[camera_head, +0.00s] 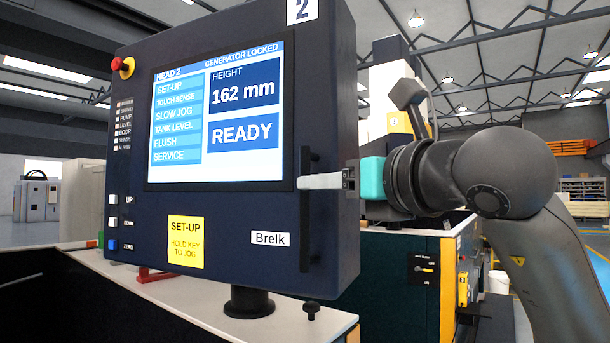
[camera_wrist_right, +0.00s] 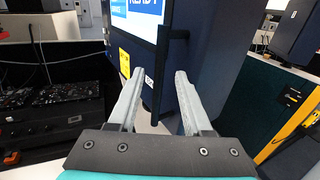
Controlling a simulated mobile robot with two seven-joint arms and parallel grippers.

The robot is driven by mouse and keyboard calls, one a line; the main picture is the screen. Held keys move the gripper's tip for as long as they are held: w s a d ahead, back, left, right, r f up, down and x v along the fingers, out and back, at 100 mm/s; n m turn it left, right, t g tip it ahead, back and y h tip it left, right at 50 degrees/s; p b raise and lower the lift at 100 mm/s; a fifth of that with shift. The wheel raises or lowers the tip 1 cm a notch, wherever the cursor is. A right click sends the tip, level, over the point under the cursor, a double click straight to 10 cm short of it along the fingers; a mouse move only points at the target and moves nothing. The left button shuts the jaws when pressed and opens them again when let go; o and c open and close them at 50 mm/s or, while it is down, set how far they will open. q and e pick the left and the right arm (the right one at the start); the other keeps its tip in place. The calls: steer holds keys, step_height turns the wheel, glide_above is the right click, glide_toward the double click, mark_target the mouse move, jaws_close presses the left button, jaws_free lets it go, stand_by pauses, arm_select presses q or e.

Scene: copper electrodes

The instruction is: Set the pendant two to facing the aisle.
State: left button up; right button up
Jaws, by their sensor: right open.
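Pendant two (camera_head: 335,90) is a dark blue box with a lit screen (camera_head: 220,110) and a "2" label on top. It stands on a short black post (camera_head: 252,300), its screen turned toward my head camera. A black vertical bar handle (camera_head: 305,238) runs along the right edge of its face. My right gripper (camera_head: 304,182) reaches in from the right with its fingertips at the handle. In the right wrist view, the fingers (camera_wrist_right: 159,76) are open, with the handle (camera_wrist_right: 163,65) seen in the gap and not clamped. My left gripper is not in view.
The pendant post rises from a pale ledge (camera_head: 90,270) with a black knob (camera_head: 311,311). A teal and yellow machine (camera_head: 395,270) stands behind my right arm. Another machine marked "3" (camera_head: 398,122) is farther back. Dark equipment (camera_wrist_right: 60,95) lies left in the wrist view.

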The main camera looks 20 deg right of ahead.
steer(key=p+x, duration=0.1)
steer(key=x, duration=0.5)
steer(key=shift+s+f, duration=0.1)
steer(key=shift+c, duration=0.4)
jaws_close()
stand_by(0.8)
